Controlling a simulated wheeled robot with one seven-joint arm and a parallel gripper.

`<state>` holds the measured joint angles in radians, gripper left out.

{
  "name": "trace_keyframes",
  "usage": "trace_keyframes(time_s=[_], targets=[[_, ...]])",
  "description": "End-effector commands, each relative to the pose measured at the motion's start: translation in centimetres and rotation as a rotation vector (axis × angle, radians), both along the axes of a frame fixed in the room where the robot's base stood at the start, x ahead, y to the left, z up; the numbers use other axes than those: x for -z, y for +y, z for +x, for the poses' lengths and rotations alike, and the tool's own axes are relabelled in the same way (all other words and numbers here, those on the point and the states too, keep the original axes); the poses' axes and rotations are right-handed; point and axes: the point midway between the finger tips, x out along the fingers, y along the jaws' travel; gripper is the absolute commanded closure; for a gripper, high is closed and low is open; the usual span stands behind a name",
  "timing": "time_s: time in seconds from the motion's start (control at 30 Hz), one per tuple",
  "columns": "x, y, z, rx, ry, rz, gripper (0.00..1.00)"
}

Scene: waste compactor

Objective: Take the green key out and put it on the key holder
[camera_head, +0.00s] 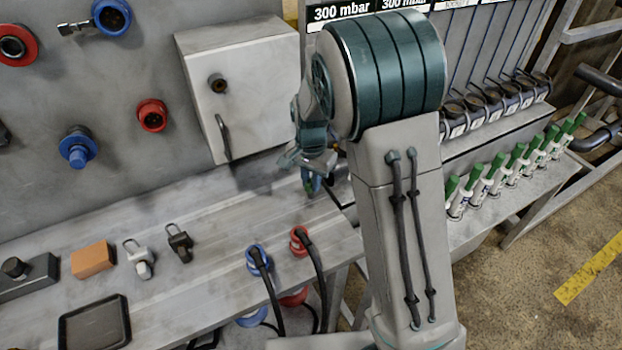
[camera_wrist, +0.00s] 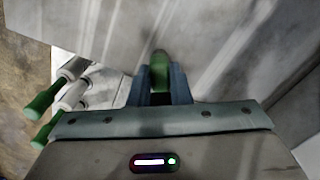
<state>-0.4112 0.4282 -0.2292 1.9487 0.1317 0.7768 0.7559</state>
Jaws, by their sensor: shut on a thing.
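My gripper (camera_wrist: 159,84) is shut on a green piece, the green key (camera_wrist: 159,68), seen between its two blue-grey fingers in the wrist view. In the head view my gripper (camera_head: 313,180) is above the right part of the grey bench, in front of the white box, and a small bit of green shows at its fingers. The key's lower end is hidden, so I cannot tell whether it touches anything. I cannot make out the key holder for sure in either view.
A white wall box (camera_head: 245,85) with a handle is close behind my gripper. Green-handled valves (camera_head: 497,165) line the right side. Two padlocks (camera_head: 180,243), an orange block (camera_head: 93,259), a black tray (camera_head: 95,323) and plugs with cables (camera_head: 258,260) are on the bench (camera_head: 205,280).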

Motion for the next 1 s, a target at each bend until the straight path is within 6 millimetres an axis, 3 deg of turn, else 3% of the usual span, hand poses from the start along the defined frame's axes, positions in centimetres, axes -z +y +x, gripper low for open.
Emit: trace_keyframes(time_s=[0.5,0.53,0.6,0.63,1.0], targets=[[0.12,-0.02,-0.01,0.0,0.001,-0.001,1.0],[0.13,-0.01,-0.02,0.0,0.001,-0.001,0.8],[0.13,-0.01,-0.02,0.0,0.001,-0.001,0.61],[0.13,-0.02,-0.01,0.0,0.001,-0.001,0.57],[0.1,0.0,0.0,0.0,0.0,0.0,0.61]])
